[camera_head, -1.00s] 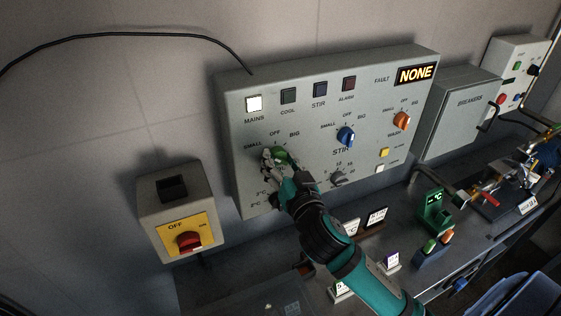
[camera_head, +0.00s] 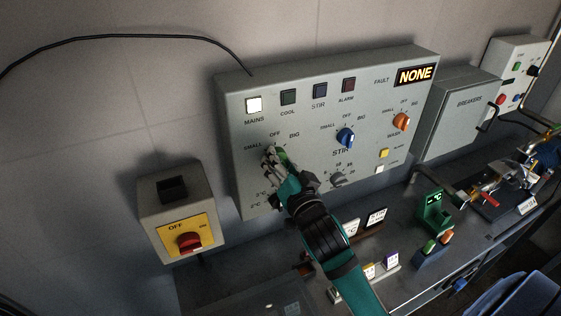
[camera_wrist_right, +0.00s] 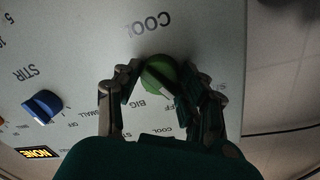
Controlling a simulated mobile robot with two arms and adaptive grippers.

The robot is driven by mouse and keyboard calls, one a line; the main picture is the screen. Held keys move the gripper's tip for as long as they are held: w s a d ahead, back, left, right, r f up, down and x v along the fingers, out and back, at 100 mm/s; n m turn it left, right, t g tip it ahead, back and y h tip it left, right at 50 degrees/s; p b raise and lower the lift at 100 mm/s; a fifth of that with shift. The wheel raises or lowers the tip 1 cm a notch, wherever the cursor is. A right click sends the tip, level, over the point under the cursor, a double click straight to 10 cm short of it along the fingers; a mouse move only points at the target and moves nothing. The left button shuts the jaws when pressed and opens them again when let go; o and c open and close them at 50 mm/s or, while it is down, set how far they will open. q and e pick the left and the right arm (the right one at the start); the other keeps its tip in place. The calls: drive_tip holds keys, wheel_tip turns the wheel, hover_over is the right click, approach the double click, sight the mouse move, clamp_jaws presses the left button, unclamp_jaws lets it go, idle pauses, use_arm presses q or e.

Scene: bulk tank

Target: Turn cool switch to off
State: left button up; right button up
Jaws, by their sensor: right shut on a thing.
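The control panel (camera_head: 230,125) is a grey box on the wall. Its green cool switch (camera_head: 284,157) sits under the SMALL, OFF and BIG marks, mostly covered by my right gripper (camera_head: 273,159). In the right wrist view the round green knob (camera_wrist_right: 158,74) is between the two fingers of the gripper (camera_wrist_right: 164,92), which is shut on it. The COOL lamp (camera_head: 289,97) looks dark and the MAINS lamp (camera_head: 253,104) is lit white. My left gripper is not in view.
A blue stir knob (camera_head: 346,137) and an orange wash knob (camera_head: 401,121) are to the right on the panel. A worktop with small cards and a green device (camera_head: 433,211) lies below.

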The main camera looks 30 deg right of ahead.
drive_tip(key=m+p, duration=0.1)
drive_tip(key=m, duration=0.2)
drive_tip(key=shift+r+p, duration=0.2)
drive_tip(key=shift+p, duration=0.2)
drive_tip(key=shift+m+p, duration=0.7)
drive_tip(key=shift+m, duration=0.5)
drive_tip(key=o, duration=1.1)
drive_tip(key=shift+o, duration=0.2)
drive_tip(key=shift+f, duration=0.1)
drive_tip(key=s, duration=0.7)
drive_tip(key=shift+s+a+r, duration=0.25)
drive_tip(key=shift+a, duration=0.15)
